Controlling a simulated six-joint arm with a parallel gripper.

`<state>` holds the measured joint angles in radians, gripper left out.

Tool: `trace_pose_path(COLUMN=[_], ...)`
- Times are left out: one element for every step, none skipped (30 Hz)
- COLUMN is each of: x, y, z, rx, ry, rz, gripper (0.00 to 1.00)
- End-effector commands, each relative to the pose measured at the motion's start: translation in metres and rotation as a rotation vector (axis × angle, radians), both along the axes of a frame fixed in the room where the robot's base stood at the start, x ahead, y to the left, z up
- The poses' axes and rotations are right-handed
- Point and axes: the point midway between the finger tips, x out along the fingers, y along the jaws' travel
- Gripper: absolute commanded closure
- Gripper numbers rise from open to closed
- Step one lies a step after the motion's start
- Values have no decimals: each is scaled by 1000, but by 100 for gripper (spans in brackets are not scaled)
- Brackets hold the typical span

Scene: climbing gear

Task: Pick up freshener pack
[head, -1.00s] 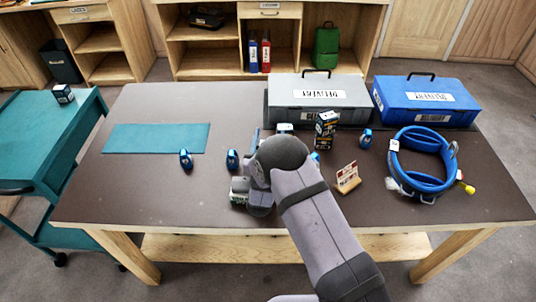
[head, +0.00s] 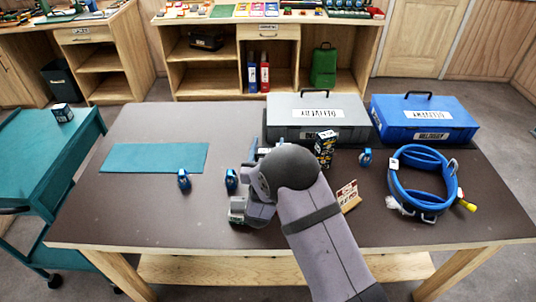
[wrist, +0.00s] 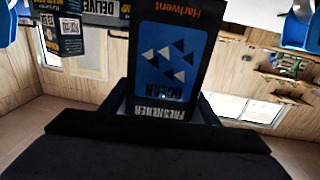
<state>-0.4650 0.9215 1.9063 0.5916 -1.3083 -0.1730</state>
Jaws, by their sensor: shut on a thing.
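The freshener pack (wrist: 170,62), black with a blue panel of white and dark triangles and the words OCEAN and FRESHENER, fills the middle of the wrist view. It appears upside down there. My gripper (wrist: 165,108) is shut on its near end, with a finger at each side. In the head view my own arm hides most of the gripper and the held pack. A similar dark box (head: 325,149) stands on the table just right of my wrist; a dark lettered box also shows at the wrist view's upper left (wrist: 62,32).
A grey delivery case (head: 300,132) and a blue case (head: 395,125) stand at the table's back right. A blue harness (head: 397,183) lies at right, a small sign (head: 348,194) beside my arm. Small blue items (head: 184,181) sit left. A teal mat (head: 150,158) is bare.

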Motion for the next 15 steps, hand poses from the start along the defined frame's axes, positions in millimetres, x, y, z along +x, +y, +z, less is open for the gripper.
trace_pose_path(x=[0,0,0,0,0,0,0,0,0,0,0,0,0,0,0], y=[0,0,0,0,0,0,0,0,0,0,0,0,0,0,0], z=[9,14,19,23,26,31,35,38,41,43,46,47,48,49,51], rx=[3,3,3,2,2,3,3,3,2,1,1,1,1,1,1], ry=[-4,-5,-4,-3,-3,-4,-3,-3,-2,-2,-2,-1,0,0,0], rz=[0,0,0,0,0,-1,-1,-1,-1,-1,-1,-1,-1,-1,-1], gripper=[70,70,70,70,70,70,70,70,70,70,70,70,70,70,70])
